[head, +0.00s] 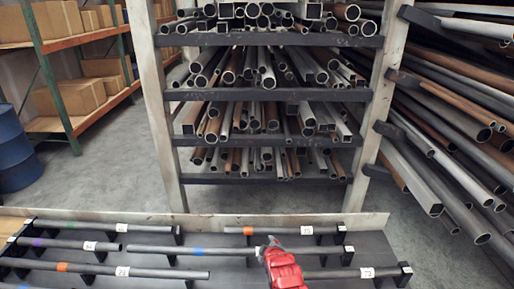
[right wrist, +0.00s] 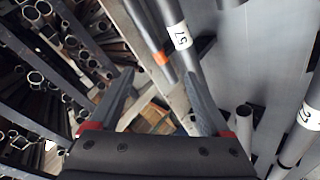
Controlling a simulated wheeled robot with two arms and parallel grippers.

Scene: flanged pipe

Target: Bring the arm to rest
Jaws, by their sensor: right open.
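My right gripper shows as a red body (head: 283,268) at the bottom middle of the head view, over the bench with the pipes. In the right wrist view my right gripper (right wrist: 158,76) has its two grey fingers spread apart. Nothing is clamped between them. A grey pipe with a white number label (right wrist: 181,38) runs past the right fingertip, and a pipe with an orange band (right wrist: 160,57) lies beside it. I cannot tell how far they are from the fingers. My left gripper is not in view.
Pipes with colour bands, such as a blue-banded one (head: 175,249), lie on dark supports on the bench (head: 225,276). A rack of pipes (head: 270,96) stands behind. More pipes (head: 455,110) jut out at right. Shelves with boxes (head: 70,97) and a blue drum (head: 15,150) are left.

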